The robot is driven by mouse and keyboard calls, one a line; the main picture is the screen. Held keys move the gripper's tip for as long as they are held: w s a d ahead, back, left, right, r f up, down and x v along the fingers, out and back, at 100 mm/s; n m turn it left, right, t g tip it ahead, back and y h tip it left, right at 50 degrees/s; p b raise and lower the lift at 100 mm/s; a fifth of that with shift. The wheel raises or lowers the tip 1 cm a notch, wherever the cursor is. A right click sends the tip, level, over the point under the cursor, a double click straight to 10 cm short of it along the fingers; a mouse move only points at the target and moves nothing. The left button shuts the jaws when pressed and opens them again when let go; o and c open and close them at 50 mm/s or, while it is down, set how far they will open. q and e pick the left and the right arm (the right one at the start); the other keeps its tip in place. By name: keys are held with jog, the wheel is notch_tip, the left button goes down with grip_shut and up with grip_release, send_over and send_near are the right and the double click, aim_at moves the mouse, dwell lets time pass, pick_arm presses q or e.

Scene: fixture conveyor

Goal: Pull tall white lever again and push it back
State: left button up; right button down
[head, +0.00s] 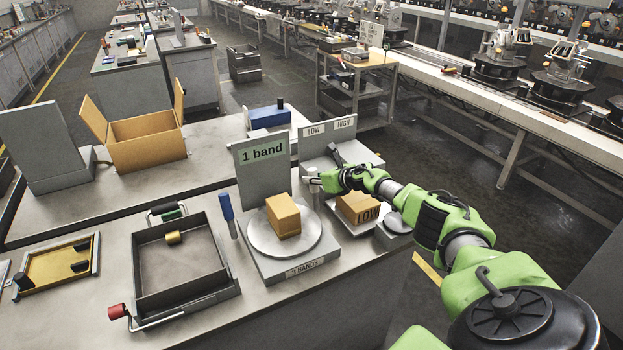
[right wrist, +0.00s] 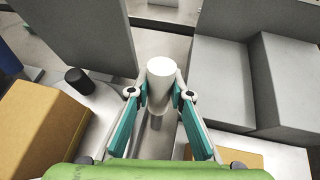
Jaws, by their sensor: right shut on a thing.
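The tall white lever (right wrist: 161,72) shows in the right wrist view as an upright white cylinder between the two teal fingers of my right gripper (right wrist: 160,92). The fingers touch it on both sides, so the gripper is shut on it. In the head view, my right gripper (head: 316,182) is at the lever's top, between the "1 band" station and the LOW/HIGH station. Most of the lever is hidden there by the hand and the box. My left gripper is in neither view.
A brown box (head: 283,218) sits on the round plate (head: 258,239) in front of the "1 band" panel (head: 262,153). A blue-handled lever (head: 226,206) and grey tray (head: 137,266) stand left.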

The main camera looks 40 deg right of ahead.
jog(key=shift+w+d+r, duration=0.1)
jog(key=shift+w+r, duration=0.05)
jog(key=shift+w, duration=0.2)
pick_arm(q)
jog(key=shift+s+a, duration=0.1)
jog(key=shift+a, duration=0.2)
pick_arm(e)
jog(key=shift+w+g, duration=0.1)
jog(key=shift+g, duration=0.3)
jog(key=c, duration=1.9)
grip_release()
jog(key=shift+o, duration=0.4)
jog(key=shift+w+f, duration=0.1)
jog(key=shift+f, duration=0.2)
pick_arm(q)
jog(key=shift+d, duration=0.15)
